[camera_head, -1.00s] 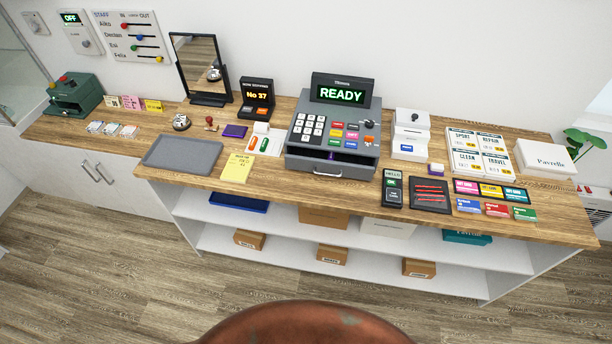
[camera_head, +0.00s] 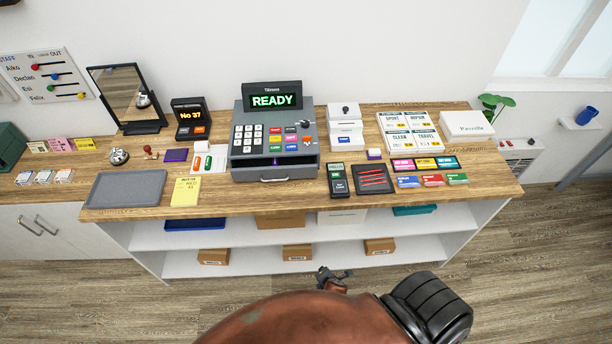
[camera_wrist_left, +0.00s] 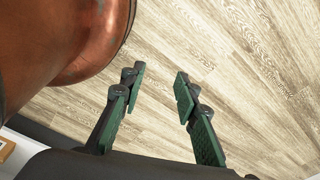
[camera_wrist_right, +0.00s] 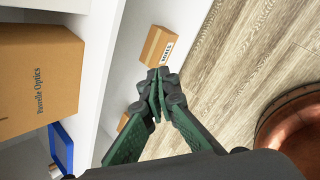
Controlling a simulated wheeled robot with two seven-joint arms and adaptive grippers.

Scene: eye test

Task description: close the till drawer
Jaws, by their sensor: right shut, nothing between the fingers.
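The till (camera_head: 272,128) stands on the wooden counter, its screen reading READY. Its grey drawer (camera_head: 248,177) is partly open toward me. A dark gap with something purple inside shows above the drawer front, which has a handle. My left gripper (camera_wrist_left: 160,86) has its green-padded fingers spread, with nothing between them, over the wood floor. My right gripper (camera_wrist_right: 157,92) is shut and empty, beside the shelves under the counter. One gripper also shows small below the counter in the head view, but I cannot tell which. Neither gripper touches the drawer.
The counter (camera_head: 140,212) also holds a grey tray (camera_head: 125,188), a yellow note (camera_head: 185,191), a card terminal (camera_head: 340,181) and a dark pad (camera_head: 374,180). Boxes stand on the shelves below, including a large carton (camera_wrist_right: 38,75). The floor in front is clear.

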